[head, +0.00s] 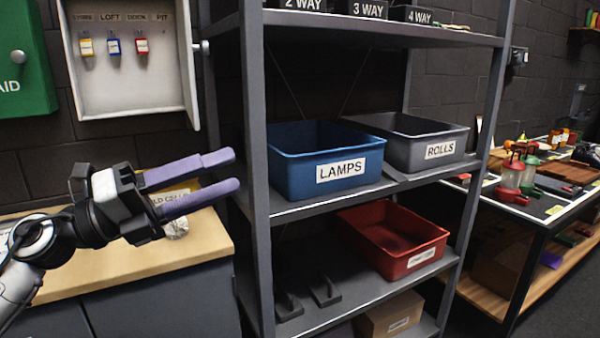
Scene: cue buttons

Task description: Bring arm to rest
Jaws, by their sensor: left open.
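My left gripper (238,172) reaches in from the left, with two purple fingers pointing right. The fingers are apart with nothing between them. It hangs above the wooden counter (130,262), near the left post of the grey shelf unit (258,150). A labelled item (176,212) on the counter is partly hidden behind the lower finger. My right gripper does not show.
The shelf unit holds a blue LAMPS bin (290,172), a grey ROLLS bin (402,150) and a red bin (390,238). An open key cabinet (125,75) hangs above the counter. A workbench (525,208) with tools stands at right.

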